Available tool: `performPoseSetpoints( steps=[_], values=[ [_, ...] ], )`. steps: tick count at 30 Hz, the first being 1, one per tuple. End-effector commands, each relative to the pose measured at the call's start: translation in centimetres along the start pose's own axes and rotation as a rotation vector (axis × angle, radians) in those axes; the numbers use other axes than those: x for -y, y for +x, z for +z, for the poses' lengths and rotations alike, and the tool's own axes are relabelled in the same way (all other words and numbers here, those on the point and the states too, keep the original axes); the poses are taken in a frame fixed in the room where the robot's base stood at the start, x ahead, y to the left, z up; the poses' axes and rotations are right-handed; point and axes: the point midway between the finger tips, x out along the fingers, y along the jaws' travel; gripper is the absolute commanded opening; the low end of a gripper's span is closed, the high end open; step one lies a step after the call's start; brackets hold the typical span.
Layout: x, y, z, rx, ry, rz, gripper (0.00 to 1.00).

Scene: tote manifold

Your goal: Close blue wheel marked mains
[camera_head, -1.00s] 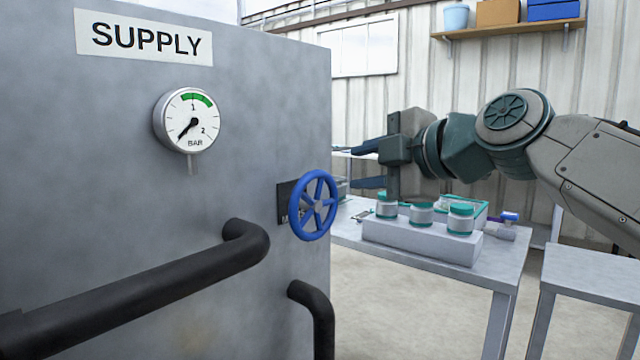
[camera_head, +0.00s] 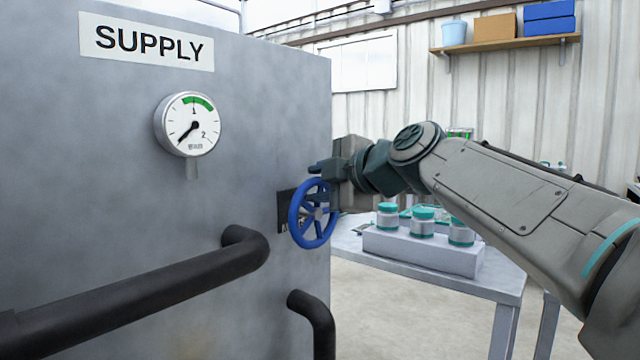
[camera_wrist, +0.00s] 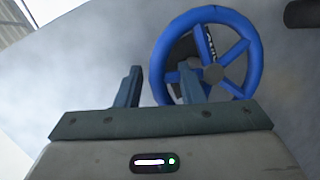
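My gripper (camera_head: 318,182) is at the wheel's upper part in the head view. In the wrist view the wheel (camera_wrist: 255,65) fills the upper right. My gripper's two fingers (camera_wrist: 160,80) stand apart there, with the left part of the rim showing between them. The right finger overlaps the wheel's spokes. I see gaps beside the rim; contact cannot be told.
A gauge (camera_head: 188,124) on the cabinet (camera_head: 120,190) has its needle at the low end. A black pipe (camera_head: 150,285) runs below it, close to the wheel. A table (camera_head: 490,283) with several teal-lidded jars stands behind the wheel. A shelf (camera_head: 500,45) hangs at the back.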

Motion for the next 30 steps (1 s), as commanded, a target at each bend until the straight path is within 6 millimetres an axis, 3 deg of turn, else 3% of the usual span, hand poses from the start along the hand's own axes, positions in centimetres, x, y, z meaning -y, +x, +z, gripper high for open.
performPoseSetpoints(
  steps=[2,5,6,19,30],
  values=[
    [0.0,0.0,0.0,0.0,0.0,0.0,0.29],
    [0.0,0.0,0.0,0.0,0.0,0.0,0.02],
    [0.0,0.0,0.0,0.0,0.0,0.0,0.0],
    [-0.1,0.1,0.4,-0.011,0.063,-0.021,0.0],
    [0.1,0.5,2.0,-0.063,0.337,-0.098,0.0]
  ],
)
